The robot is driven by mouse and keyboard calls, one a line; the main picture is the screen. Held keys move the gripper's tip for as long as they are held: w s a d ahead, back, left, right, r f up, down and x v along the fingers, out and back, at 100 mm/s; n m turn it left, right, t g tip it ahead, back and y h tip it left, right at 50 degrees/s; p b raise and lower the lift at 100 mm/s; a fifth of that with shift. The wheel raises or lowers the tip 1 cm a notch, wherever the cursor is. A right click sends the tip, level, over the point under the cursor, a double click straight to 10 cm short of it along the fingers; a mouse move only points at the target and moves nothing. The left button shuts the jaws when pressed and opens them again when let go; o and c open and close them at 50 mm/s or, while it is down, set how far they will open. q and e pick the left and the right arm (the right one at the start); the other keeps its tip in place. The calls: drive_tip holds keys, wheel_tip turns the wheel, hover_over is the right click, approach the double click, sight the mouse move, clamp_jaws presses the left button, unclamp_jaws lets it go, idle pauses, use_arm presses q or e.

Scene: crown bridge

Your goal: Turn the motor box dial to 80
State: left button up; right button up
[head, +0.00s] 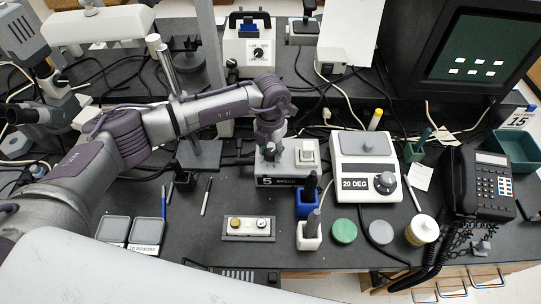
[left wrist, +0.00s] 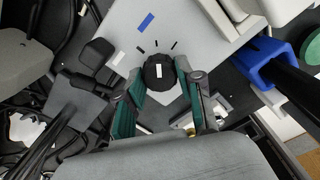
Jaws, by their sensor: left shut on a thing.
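The motor box (head: 308,171) is a light box with a dark front label that seems to read "5 SPEED". It stands below the end of my left arm in the head view. Its black round dial (left wrist: 158,75) has a white mark and shows in the left wrist view. The box top (left wrist: 165,14) there has short dark ticks and a blue mark. My left gripper (head: 269,150) points down over the box's left part. In the left wrist view its green-padded fingers (left wrist: 160,92) are closed on either side of the dial. The dial is hidden by the gripper in the head view.
A blue holder (head: 306,204) stands close to the motor box's right front. A "20 DEG" box (head: 366,170) with a knob is further right. A small panel (head: 248,228) lies in front. Another dial box (head: 250,45) stands behind. Cables run across the bench.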

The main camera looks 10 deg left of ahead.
sight(271, 152)
use_arm(q)
drive_tip(key=m+b, duration=0.4)
drive_tip(key=shift+w+f, duration=0.1)
drive_tip(key=shift+f, duration=0.1)
drive_tip(key=shift+r+m+b, duration=0.2)
drive_tip(key=shift+m+b, duration=1.15)
drive_tip(key=shift+m, duration=0.25)
drive_tip(key=o, duration=1.1)
drive_tip(key=shift+o, duration=0.2)
wheel_tip(271, 152, up, 12)
